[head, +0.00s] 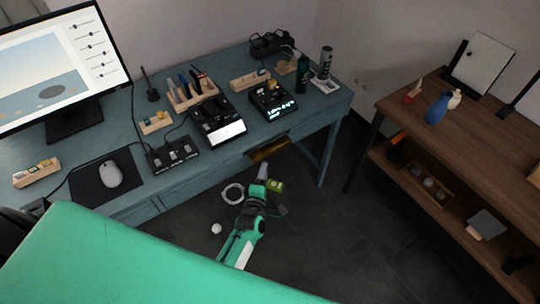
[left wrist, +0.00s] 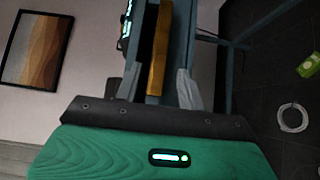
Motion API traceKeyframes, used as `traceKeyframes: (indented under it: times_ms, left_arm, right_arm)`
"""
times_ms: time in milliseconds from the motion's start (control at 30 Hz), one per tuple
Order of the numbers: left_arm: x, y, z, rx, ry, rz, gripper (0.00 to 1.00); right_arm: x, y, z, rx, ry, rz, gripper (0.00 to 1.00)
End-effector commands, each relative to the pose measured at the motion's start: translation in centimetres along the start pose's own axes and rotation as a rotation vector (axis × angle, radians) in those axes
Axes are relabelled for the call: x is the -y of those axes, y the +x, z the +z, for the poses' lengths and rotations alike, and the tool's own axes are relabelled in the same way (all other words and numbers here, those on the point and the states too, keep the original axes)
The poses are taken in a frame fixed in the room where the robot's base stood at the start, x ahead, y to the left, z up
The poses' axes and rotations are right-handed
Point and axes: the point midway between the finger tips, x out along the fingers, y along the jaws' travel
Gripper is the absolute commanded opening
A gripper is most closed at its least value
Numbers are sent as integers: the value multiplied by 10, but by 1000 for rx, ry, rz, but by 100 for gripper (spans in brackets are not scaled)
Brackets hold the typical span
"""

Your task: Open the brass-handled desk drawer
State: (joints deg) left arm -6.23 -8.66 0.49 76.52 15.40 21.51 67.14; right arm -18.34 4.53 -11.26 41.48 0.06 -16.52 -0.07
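The brass handle (head: 269,150) is a long gold bar on the front of the blue-grey desk (head: 205,165), near its right end. In the left wrist view the brass handle (left wrist: 159,50) runs up between my fingers. My left gripper (head: 262,172) is just below the handle in the head view. In the left wrist view my left gripper (left wrist: 158,88) is open, one finger on each side of the bar's line, with gaps visible. I cannot tell whether the fingertips reach past the bar. The drawer looks shut, though its front is mostly hidden. My right gripper is not in view.
A white ring (head: 233,193), a white ball (head: 216,228) and a green box (head: 275,186) lie on the dark floor near my left arm. A wooden shelf table (head: 480,140) stands at right. Devices and a monitor (head: 60,60) crowd the desktop.

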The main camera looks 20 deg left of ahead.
Motion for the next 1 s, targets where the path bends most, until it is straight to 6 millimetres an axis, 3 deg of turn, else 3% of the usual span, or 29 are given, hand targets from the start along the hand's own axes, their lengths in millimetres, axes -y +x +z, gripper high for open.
traceKeyframes:
  times_ms: [200, 400, 867, 1000]
  left_arm:
    - [4, 47, 1, 0, 0, 2, 40]
    - [3, 74, 1, 1, 2, 0, 40]
    - [1, 85, 1, 1, 2, -2, 40]
    - [1, 85, 1, 1, 2, -2, 12]
  right_arm:
    - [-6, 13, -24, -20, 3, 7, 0]
    - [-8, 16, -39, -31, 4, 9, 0]
    - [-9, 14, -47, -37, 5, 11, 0]
    - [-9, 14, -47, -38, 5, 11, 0]
